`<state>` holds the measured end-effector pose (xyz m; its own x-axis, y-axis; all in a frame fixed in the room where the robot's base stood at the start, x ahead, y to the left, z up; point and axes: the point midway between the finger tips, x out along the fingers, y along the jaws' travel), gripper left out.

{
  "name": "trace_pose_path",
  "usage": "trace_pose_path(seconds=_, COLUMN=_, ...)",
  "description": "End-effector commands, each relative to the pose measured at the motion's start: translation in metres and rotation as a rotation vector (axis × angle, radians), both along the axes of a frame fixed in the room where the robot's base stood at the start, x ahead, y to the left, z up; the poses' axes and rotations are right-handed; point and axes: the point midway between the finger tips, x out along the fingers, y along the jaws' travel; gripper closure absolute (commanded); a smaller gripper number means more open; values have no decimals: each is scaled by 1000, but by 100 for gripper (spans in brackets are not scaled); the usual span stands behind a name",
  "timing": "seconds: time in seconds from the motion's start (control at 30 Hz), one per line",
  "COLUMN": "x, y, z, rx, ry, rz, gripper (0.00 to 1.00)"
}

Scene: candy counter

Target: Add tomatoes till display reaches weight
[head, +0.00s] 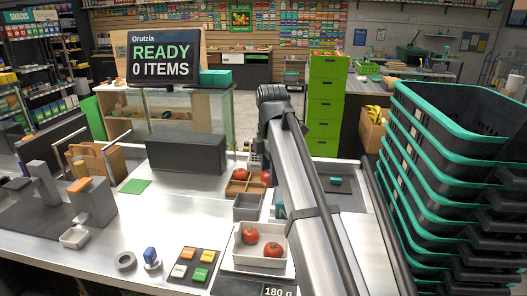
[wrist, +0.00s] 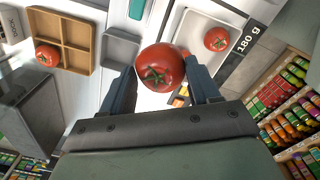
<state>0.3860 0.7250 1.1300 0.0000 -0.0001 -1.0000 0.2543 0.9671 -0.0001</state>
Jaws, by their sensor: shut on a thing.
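My gripper (wrist: 160,70) is shut on a red tomato (wrist: 158,66) with a green calyx, in the wrist view. In the head view my arm hides most of the gripper. A red tomato (head: 266,178) shows beside the arm there; I cannot tell if it is the held one. Two tomatoes (head: 250,235) (head: 272,251) lie in a white tray (head: 237,262); the wrist view clearly shows one of them (wrist: 217,39). The scale display (head: 281,292) reads 180 g, also in the wrist view (wrist: 250,36). A wooden divided box (wrist: 75,38) holds a tomato (wrist: 47,55).
A grey bin (head: 246,207) stands between box and tray. A pad with coloured buttons (head: 193,266) lies left of the tray. Tall stacked baskets (head: 450,150) crowd the right. A screen (head: 160,60) reads READY 0 ITEMS. The counter's left middle is mostly clear.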

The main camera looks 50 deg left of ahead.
Motion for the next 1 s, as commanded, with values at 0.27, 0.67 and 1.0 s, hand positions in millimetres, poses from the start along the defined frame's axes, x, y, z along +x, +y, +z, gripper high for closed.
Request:
trace_pose_path(seconds=0.27, x=-30, y=-65, z=-21, rx=1, ry=0, rz=221, gripper=72)
trace_pose_path(seconds=0.67, x=-30, y=-66, z=-20, rx=0, ry=0, rz=371, gripper=72)
trace_pose_path(seconds=1.0, x=-30, y=-66, z=-21, rx=4, ry=0, rz=369, gripper=73)
